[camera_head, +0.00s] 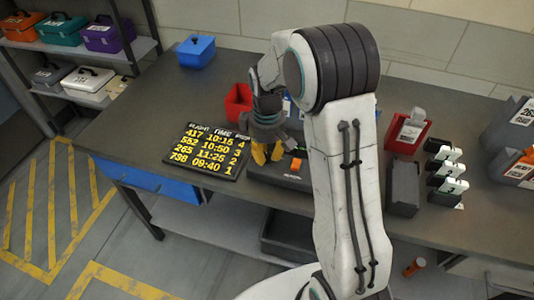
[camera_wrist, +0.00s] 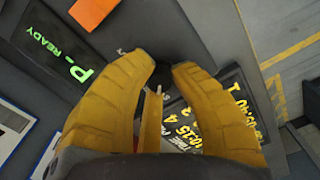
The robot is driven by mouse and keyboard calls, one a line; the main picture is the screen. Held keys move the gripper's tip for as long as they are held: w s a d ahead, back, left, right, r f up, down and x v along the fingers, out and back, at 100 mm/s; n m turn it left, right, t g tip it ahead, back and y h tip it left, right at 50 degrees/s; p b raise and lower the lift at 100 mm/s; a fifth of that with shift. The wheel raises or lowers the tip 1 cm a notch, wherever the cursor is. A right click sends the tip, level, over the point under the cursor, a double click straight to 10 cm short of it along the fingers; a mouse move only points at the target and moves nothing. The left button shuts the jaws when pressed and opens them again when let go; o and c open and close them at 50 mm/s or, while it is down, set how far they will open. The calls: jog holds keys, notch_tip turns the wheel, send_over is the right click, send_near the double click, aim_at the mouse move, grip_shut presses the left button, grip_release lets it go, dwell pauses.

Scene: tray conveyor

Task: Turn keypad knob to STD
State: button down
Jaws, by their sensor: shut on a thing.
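The keypad (camera_wrist: 135,20) is a dark console with a green "P_ READY" screen (camera_wrist: 52,35) and an orange block or button (camera_wrist: 92,12), all in the wrist view. In the head view the keypad (camera_head: 262,172) sits on the bench, with its orange part (camera_head: 296,164) right of my gripper. My gripper (camera_head: 268,153) points down at the keypad's left part with its yellow fingers. In the wrist view my gripper (camera_wrist: 163,68) is closed around a small dark knob (camera_wrist: 160,76), mostly hidden between the fingertips. I cannot read the STD mark or the knob's pointing direction.
A flight and time board (camera_head: 207,150) lies just left of the keypad. A red bin (camera_head: 238,103) and a blue box (camera_head: 196,51) are behind. A red holder (camera_head: 407,131), a grey bin (camera_head: 402,188) and white-topped devices (camera_head: 447,170) stand at right. The bench's left part is clear.

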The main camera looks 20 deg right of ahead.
aim_at(267, 154)
jog(key=shift+s+f, duration=0.1)
dwell(0.4)
jog(key=c, duration=1)
grip_release()
notch_tip(267, 154, up, 12)
jog(key=shift+r, duration=0.1)
